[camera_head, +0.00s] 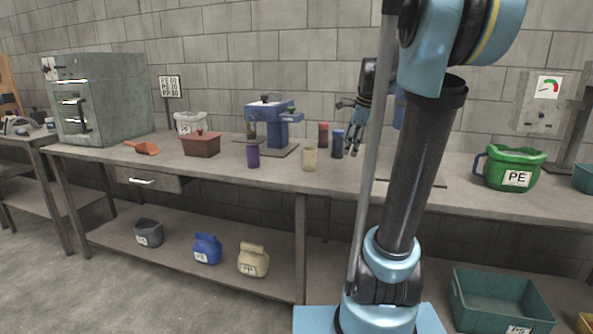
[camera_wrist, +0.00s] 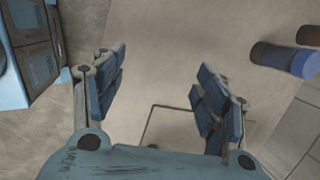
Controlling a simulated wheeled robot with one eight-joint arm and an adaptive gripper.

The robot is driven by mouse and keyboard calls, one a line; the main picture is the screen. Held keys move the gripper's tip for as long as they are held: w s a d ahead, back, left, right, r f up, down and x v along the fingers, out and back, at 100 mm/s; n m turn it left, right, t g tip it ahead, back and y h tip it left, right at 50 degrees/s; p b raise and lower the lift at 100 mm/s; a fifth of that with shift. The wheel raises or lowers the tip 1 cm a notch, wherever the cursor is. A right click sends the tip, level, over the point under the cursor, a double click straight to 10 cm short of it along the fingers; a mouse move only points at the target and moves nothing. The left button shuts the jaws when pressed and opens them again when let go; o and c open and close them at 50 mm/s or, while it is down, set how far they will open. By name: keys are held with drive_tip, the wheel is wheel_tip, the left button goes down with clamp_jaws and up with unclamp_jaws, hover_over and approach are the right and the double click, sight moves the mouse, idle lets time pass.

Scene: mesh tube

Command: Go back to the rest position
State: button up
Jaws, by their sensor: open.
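My gripper (camera_head: 347,128) is open and empty above the workbench (camera_head: 225,171), just right of a dark jar with a blue lid (camera_head: 337,146). In the wrist view, the two fingers of my gripper (camera_wrist: 160,76) stand wide apart over bare grey surface. The blue-lidded jar also shows at the right edge of that view (camera_wrist: 284,59), apart from the fingers. My arm (camera_head: 425,150) rises at the right of centre and hides part of the bench behind it.
A red-lidded jar (camera_head: 323,134), a beige jar (camera_head: 310,159) and a purple jar (camera_head: 253,156) stand near my gripper. A blue press (camera_head: 281,127) stands behind them. A green PE jug (camera_head: 514,161) is right of my arm. The floor at front left (camera_head: 110,300) is clear.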

drive_tip(key=s+f+n+h, duration=0.1)
drive_tip(key=s+f+n, duration=0.9)
drive_tip(key=s, duration=0.4)
drive_tip(key=s+f+n+h, duration=0.1)
drive_tip(key=s+f+n, duration=0.9)
drive_tip(key=s, duration=0.4)
drive_tip(key=shift+s+f+g, duration=0.25)
drive_tip(key=shift+f+g, duration=0.15)
drive_tip(key=shift+f, duration=0.3)
drive_tip(key=shift+w+f, duration=0.2)
drive_tip(key=shift+w, duration=0.25)
